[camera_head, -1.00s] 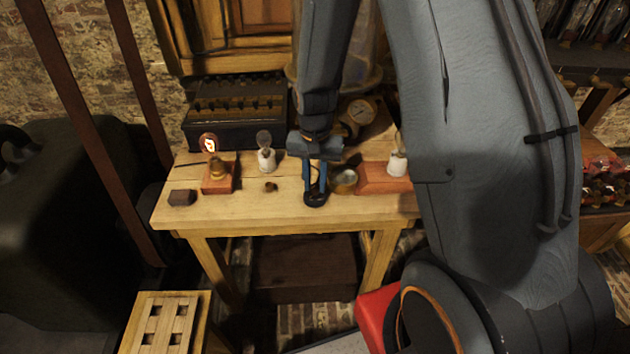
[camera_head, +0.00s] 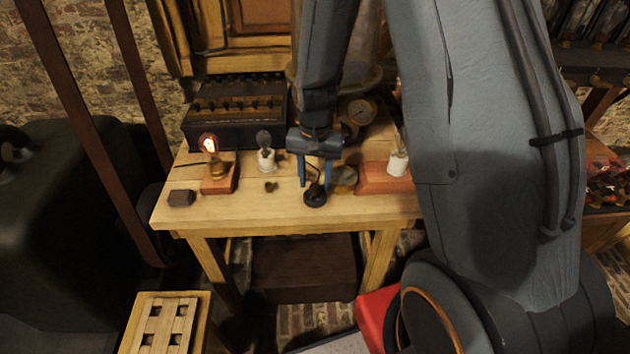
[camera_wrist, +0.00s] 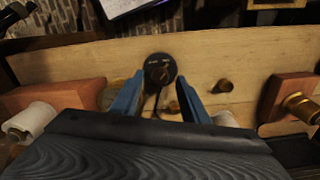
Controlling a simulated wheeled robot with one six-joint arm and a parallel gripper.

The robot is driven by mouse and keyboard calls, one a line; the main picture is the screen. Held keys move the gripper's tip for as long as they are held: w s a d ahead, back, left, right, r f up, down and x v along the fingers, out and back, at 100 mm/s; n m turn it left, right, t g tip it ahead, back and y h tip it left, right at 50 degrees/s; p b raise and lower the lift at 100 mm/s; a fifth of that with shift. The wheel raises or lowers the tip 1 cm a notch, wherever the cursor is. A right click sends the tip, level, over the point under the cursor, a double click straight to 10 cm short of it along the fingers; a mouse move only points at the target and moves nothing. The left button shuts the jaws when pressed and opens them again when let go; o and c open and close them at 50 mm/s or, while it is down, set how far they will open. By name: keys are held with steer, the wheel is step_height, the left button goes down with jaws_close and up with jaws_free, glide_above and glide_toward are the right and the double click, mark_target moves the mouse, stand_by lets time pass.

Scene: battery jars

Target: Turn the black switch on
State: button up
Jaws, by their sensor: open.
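The black switch (camera_head: 315,196) is a small round black base near the front edge of the wooden table, with a thin dark lever or wire rising from it. In the wrist view the switch (camera_wrist: 160,70) lies just beyond my fingertips, with a small knob on its face and faint markings that I cannot read. My gripper (camera_head: 315,184) is open, pointing down over the table behind the switch. In the wrist view its two blue fingers (camera_wrist: 160,82) stand apart, one on each side of the switch's near part. Nothing is held.
A lit bulb on a red block (camera_head: 217,184) and a white-socketed bulb (camera_head: 266,159) stand left. A small dark block (camera_head: 182,198) lies at the front left. A red block with a white socket (camera_head: 380,180) and a brass round object (camera_head: 344,179) are right. The table front (camera_head: 240,217) is clear.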

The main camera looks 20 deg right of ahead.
mark_target(315, 185)
steer(key=shift+r+b, duration=0.75)
steer(key=shift+r, duration=2.85)
steer(key=s+r+n, duration=0.2)
steer(key=s+n, duration=0.1)
steer(key=s, duration=0.3)
steer(key=s+r+n+t, duration=0.1)
steer(key=s+r+n, duration=0.1)
steer(key=s, duration=0.5)
steer(key=shift+s+r+n, duration=0.15)
steer(key=shift+r+n, duration=0.1)
steer(key=shift+n, duration=0.15)
